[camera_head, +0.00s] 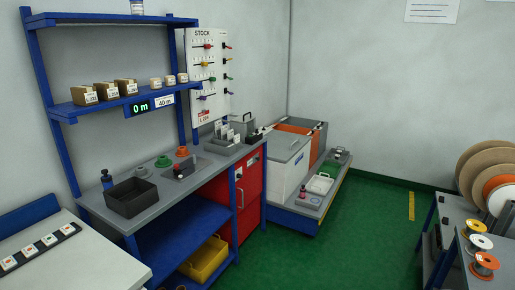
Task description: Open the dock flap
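I cannot tell for sure which part is the dock flap. A white box with a grey, shut-looking lid (288,146) stands on a low blue-edged platform (338,181) just right of the workbench. The lid has a small dark handle-like mark. A grey and orange container (312,128) stands behind the box. A small white-topped green unit (320,183) and a grey plate with a red ring (308,200) lie on the platform in front. Neither of my grippers is in view.
A blue-framed workbench (155,208) with a black tray (131,197) and a red cabinet (247,195) stands at left. A yellow bin (205,261) is below. Racks with spools (479,243) stand at right. Green floor (370,235) between is clear.

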